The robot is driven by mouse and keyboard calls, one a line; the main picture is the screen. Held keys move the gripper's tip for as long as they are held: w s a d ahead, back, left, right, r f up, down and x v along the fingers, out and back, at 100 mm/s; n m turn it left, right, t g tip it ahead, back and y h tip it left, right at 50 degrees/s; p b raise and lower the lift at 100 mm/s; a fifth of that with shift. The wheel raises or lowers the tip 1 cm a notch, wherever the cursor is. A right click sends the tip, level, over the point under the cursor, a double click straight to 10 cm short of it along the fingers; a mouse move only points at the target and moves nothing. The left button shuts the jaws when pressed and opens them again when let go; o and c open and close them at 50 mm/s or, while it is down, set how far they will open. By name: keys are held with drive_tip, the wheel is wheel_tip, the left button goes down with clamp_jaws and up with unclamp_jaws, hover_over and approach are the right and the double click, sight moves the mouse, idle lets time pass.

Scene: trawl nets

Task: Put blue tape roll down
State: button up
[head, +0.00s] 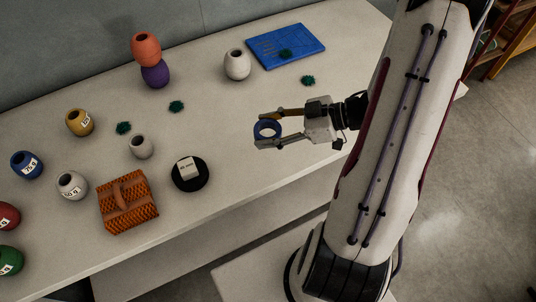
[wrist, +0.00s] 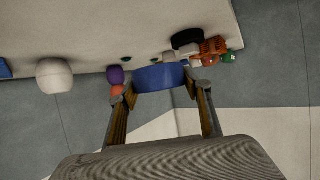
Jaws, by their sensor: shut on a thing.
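The blue tape roll (head: 267,129) is a dark blue ring with a pale inner side. My gripper (head: 265,130) is shut on it, one finger on each side, in the head view. The gripper appears to hold the roll above the table's front right part; the exact height is hard to tell. In the wrist view the blue tape roll (wrist: 160,77) sits between the two finger ends of my gripper (wrist: 160,90). The roll's lower side is hidden in the head view.
An orange woven basket (head: 127,204), a black round base with a white block (head: 190,174) and several labelled pots stand left. A white pot (head: 237,64), a blue board (head: 287,46) and green tufts (head: 308,81) lie behind. Bare table (head: 235,118) surrounds the tufts.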

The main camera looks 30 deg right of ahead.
drive_tip(key=shift+f, duration=0.15)
hover_over(269, 156)
drive_tip(key=shift+w+f, duration=0.1)
drive_tip(key=shift+f, duration=2.65)
drive_tip(key=shift+f, duration=0.1)
drive_tip(key=shift+f, duration=2)
drive_tip(key=shift+f, duration=0.1)
drive_tip(key=o, duration=1.1)
drive_tip(key=shift+o, duration=0.2)
drive_tip(key=shift+v, duration=6.05)
